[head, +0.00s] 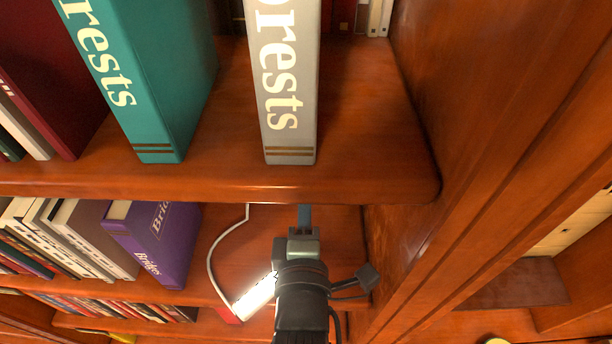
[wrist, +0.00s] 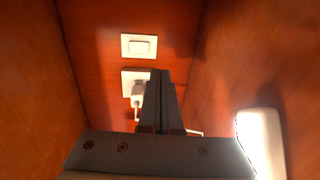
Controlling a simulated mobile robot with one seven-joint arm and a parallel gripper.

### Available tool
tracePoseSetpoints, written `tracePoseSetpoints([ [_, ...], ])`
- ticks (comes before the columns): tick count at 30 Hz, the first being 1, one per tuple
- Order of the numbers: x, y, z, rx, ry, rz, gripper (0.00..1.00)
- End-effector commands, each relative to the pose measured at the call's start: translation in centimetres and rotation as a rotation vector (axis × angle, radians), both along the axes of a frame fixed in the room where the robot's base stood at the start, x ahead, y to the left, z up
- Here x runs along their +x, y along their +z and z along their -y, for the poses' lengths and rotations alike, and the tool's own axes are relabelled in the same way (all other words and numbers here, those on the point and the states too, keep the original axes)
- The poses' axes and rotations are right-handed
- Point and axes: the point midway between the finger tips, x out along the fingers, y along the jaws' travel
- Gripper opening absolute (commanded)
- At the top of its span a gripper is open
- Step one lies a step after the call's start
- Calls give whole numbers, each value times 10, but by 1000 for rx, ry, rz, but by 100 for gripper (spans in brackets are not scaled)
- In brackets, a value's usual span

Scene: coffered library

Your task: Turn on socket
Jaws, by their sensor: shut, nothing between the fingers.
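In the wrist view, a white wall plate with a rectangular rocker (wrist: 139,46) sits on the back panel. Below it is a white socket (wrist: 130,78) with a white plug and cord in it, partly hidden by my fingers. My gripper (wrist: 160,72) is shut and empty, its tips pointing at the panel, overlapping the socket's right side and below the rocker plate. I cannot tell whether the tips touch anything. In the head view, my gripper (head: 304,215) reaches in under the upper shelf, which hides both wall plates.
A bright white bar with a red end (head: 255,295) lies left of my wrist; a thin pale cord (head: 210,262) runs from it to the back. A purple book (head: 155,240) stands left. The upper shelf (head: 220,186) is above; a wooden side panel (head: 400,240) is close on the right.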

Motion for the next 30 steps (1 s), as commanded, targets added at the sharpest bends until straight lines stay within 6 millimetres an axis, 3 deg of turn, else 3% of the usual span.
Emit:
tracePoseSetpoints([
  [7,-21,-3,0,0,1,0,0],
  [30,-22,-2,0,0,0,0,0],
])
